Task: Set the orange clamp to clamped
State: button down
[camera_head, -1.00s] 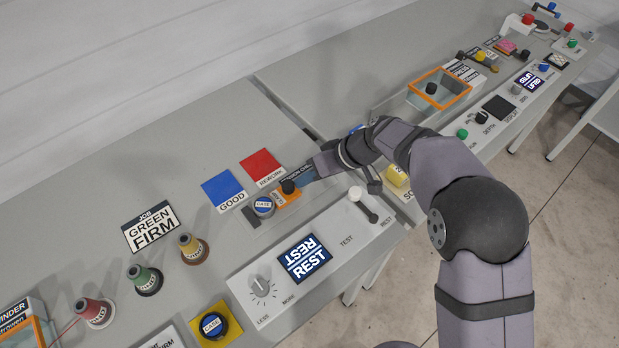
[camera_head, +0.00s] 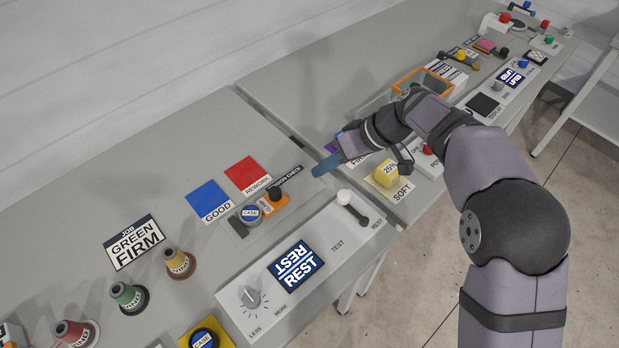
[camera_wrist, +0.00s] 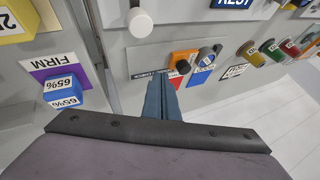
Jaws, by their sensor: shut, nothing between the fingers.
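The orange clamp (camera_head: 282,206) sits on the grey tension-check plate, with a dark knob (camera_head: 275,193) on it. The fingers also show in the wrist view (camera_wrist: 160,83). Whether the clamp is clamped or open I cannot tell.
A white-knobbed lever (camera_head: 344,197) and a REST screen (camera_head: 296,266) are in front of the plate. Blue (camera_head: 209,199) and red (camera_head: 247,173) pads lie behind it. Several thread cones stand at left.

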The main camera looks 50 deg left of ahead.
jog(key=shift+v, duration=1.8)
jog(key=w+d+m+t+h+p, duration=0.1)
jog(key=w+d+m, duration=0.15)
jog(key=d, duration=0.65)
jog(key=w+d+m+t+h+p, duration=0.15)
jog(key=d+m, duration=0.25)
jog(key=d, duration=0.6)
jog(key=w+d+m+t+p, duration=0.1)
jog(key=w+d+m, duration=0.2)
jog(key=d, duration=0.6)
jog(key=s+d+m+h+p, duration=0.1)
jog(key=s+d+m, duration=0.1)
jog(key=d, duration=0.5)
jog(key=s+d+m+h+p, duration=0.1)
jog(key=s+d+m, duration=0.1)
jog(key=s+d, duration=0.3)
jog(key=s+d+m+t+h+p, duration=0.1)
jog(key=s+d+m, duration=0.2)
jog(key=d, duration=0.5)
jog(key=shift+s+d+f, duration=0.3)
jog(key=shift+s+f, duration=0.05)
jog(key=shift+f, duration=0.15)
